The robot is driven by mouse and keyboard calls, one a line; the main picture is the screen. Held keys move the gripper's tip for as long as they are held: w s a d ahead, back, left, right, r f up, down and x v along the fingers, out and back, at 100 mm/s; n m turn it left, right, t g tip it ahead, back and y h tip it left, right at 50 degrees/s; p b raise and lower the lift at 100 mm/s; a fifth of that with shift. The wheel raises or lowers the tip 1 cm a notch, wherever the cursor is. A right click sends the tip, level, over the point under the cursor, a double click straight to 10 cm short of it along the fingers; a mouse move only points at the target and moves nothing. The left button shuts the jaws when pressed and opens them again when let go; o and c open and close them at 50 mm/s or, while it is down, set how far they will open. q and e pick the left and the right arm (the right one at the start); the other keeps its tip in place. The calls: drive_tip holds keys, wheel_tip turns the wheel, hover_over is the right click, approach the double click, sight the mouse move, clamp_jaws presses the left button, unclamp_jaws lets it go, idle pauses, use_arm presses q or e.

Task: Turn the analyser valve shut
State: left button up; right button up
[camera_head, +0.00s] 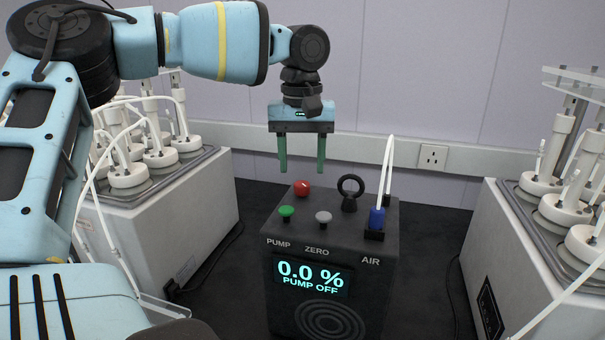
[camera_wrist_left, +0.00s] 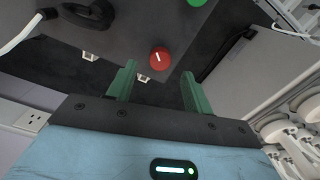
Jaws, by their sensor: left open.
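The analyser (camera_head: 331,262) is a dark box with a lit display reading "0.0 %" and "PUMP OFF". A round red knob (camera_head: 302,188), which looks like the valve, sits at the back left of its top. In the left wrist view the red knob (camera_wrist_left: 160,58) shows a short white line, nearly upright in the picture. My left gripper (camera_head: 302,170) points down above the knob, open and empty, its green fingers apart. In the left wrist view the knob appears just beyond the gap between the fingers (camera_wrist_left: 158,75). My right gripper is not in view.
On the analyser top are a green PUMP button (camera_head: 286,212), a grey ZERO button (camera_head: 323,217), a black ring (camera_head: 350,190) and a blue AIR fitting (camera_head: 377,217) with white tubing. Reactor benches stand left (camera_head: 185,215) and right (camera_head: 520,270). A wall socket (camera_head: 433,157) is behind.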

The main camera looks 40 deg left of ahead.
sight(301, 184)
use_arm(q)
drive_tip(key=shift+r, duration=2.15)
drive_tip(key=shift+f, duration=0.15)
